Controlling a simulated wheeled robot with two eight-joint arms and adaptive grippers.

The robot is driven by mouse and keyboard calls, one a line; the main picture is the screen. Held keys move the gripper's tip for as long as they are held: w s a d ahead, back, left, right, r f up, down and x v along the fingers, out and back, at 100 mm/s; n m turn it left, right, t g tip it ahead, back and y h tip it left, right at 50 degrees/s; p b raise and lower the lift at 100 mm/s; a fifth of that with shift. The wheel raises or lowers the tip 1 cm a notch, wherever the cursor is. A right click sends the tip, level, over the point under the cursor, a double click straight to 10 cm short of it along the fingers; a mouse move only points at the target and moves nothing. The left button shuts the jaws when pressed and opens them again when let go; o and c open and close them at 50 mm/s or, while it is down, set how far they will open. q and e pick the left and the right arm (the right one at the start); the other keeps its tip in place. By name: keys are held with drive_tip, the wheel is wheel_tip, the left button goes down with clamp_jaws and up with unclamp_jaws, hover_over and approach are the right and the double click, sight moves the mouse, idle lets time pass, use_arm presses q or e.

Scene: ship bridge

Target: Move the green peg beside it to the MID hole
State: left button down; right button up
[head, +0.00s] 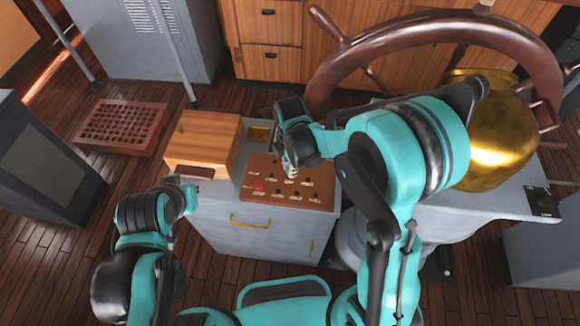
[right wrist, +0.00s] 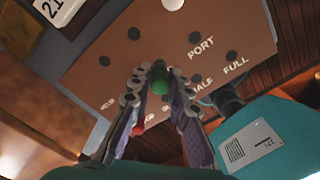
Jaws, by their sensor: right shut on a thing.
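The brown peg board (head: 318,192) lies on top of the grey cabinet, with labelled dark holes. It also shows in the right wrist view (right wrist: 135,30), where PORT, HALF and FULL are readable; I cannot make out a MID label. My right gripper (head: 290,172) is over the board, shut on the green peg (right wrist: 160,80). I cannot tell whether the peg's lower end is in a hole or clear of the board. A red peg (head: 259,187) stands at the board's left part. My left gripper (head: 190,194) is by the cabinet's left edge, its fingers unclear.
A wooden box (head: 203,138) stands left of the board. A white peg top (right wrist: 172,4) shows at the board's far edge in the right wrist view. The ship's wheel (head: 400,35) and a brass binnacle (head: 500,140) stand to the right.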

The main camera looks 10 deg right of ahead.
drive_tip(key=shift+f, duration=0.15)
drive_tip(key=shift+f+b, duration=0.7)
drive_tip(key=shift+b, duration=0.1)
drive_tip(key=shift+f, duration=0.15)
drive_tip(key=shift+f+b, duration=0.15)
drive_tip(key=shift+b, duration=0.25)
drive_tip(key=o, duration=0.8)
drive_tip(key=shift+o, duration=0.2)
